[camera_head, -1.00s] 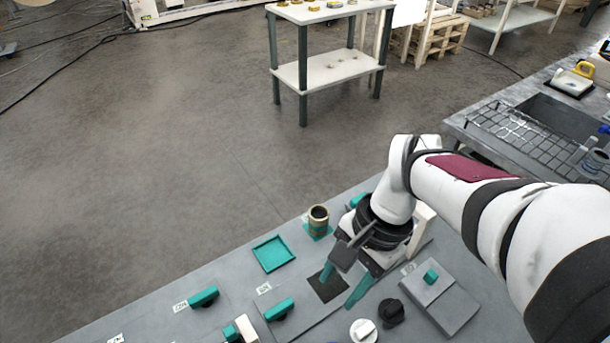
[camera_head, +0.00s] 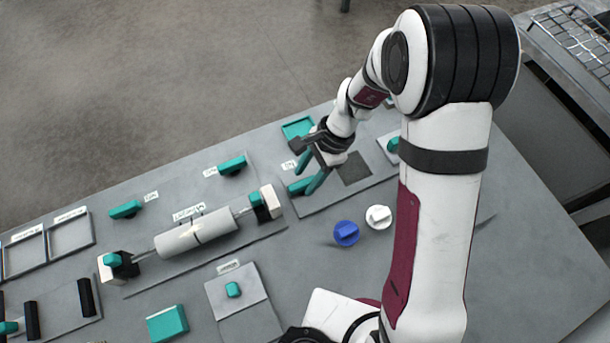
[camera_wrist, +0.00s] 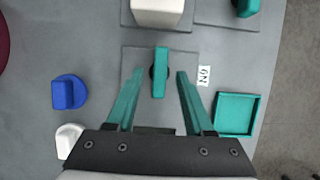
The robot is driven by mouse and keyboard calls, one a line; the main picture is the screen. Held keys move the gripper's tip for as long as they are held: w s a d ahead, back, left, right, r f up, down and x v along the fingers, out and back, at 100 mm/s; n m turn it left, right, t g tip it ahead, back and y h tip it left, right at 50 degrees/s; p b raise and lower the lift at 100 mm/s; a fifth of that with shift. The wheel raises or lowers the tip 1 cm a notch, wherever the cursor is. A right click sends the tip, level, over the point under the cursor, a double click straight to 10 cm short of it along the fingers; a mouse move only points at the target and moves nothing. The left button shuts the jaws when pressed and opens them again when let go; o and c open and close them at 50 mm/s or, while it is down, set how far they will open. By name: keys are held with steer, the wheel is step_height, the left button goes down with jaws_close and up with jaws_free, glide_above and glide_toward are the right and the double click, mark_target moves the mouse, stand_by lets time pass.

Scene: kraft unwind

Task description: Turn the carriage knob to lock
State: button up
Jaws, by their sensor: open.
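A teal bar-shaped knob (camera_wrist: 160,72) stands on a grey plate in the wrist view, beside a small label (camera_wrist: 204,75). The same knob shows partly in the head view (camera_head: 300,187). My gripper (camera_wrist: 154,84) is open, with its two teal fingers on either side of the knob and a gap showing on both sides. It holds nothing. In the head view my gripper (camera_head: 309,178) points down at the knob. The labels are too small for me to tell whether this is the carriage knob.
A white roller (camera_head: 197,232) lies to the left between end blocks. A blue knob (camera_head: 346,233) and a white knob (camera_head: 378,216) stand in front of the plate. A teal tray (camera_wrist: 238,113) lies nearby. A dark square (camera_head: 355,168) is right of my gripper.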

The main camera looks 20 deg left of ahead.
steer(key=shift+x, duration=0.8)
jaws_close()
